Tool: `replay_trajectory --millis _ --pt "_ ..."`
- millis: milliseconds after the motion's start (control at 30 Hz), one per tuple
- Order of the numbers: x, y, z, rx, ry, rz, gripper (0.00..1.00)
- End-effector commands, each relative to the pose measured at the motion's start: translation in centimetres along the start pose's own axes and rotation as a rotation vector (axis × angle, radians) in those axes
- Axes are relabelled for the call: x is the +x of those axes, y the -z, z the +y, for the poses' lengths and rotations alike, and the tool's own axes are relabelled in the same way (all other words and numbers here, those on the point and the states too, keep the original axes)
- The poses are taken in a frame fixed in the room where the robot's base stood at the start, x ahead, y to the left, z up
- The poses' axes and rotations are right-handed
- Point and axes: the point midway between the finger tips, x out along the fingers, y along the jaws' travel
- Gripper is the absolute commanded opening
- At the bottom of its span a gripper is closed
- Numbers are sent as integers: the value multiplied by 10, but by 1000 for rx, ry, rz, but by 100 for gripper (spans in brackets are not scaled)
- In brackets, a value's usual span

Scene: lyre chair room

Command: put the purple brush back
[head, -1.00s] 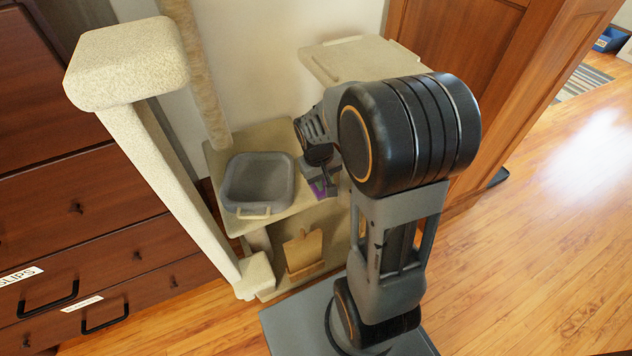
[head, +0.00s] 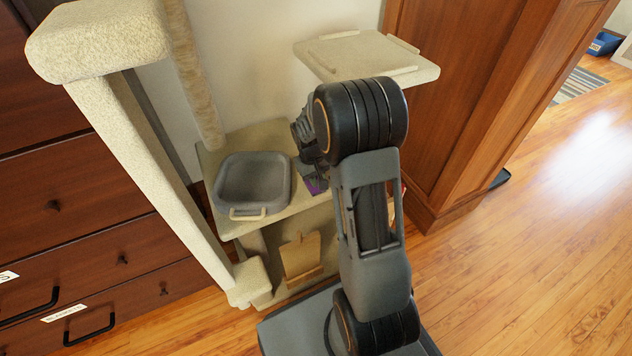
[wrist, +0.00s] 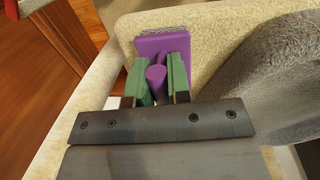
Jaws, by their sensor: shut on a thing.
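The purple brush (wrist: 163,45) shows in the wrist view, its handle end (wrist: 156,74) between the two green fingertips of my gripper (wrist: 158,78). My gripper is shut on it. The brush head, with a fine bristle edge at its far end, points away from the gripper. It lies over or on the beige carpeted shelf; I cannot tell whether it touches. My arm hides the rest.
A grey bin (head: 253,182) with a beige handle stands on the same shelf, left of my gripper. A beige upper platform (head: 370,56) is above right. A carpeted post (head: 150,160) and dark drawers (head: 60,200) stand left. Open wooden floor (head: 500,270) lies right.

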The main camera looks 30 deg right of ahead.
Motion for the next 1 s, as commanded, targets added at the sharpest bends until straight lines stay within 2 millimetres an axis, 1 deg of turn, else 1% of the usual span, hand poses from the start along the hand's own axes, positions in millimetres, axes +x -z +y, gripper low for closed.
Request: replay_trajectory --millis 33,300,467,500,733,1000 --pt "7 0 -1 0 0 0 0" --pt "6 0 -1 0 0 2 0" --pt "11 0 -2 0 0 1 0" --pt "10 0 -1 0 0 2 21" --pt "10 0 -1 0 0 1 43" --pt "8 0 -1 0 0 2 43"
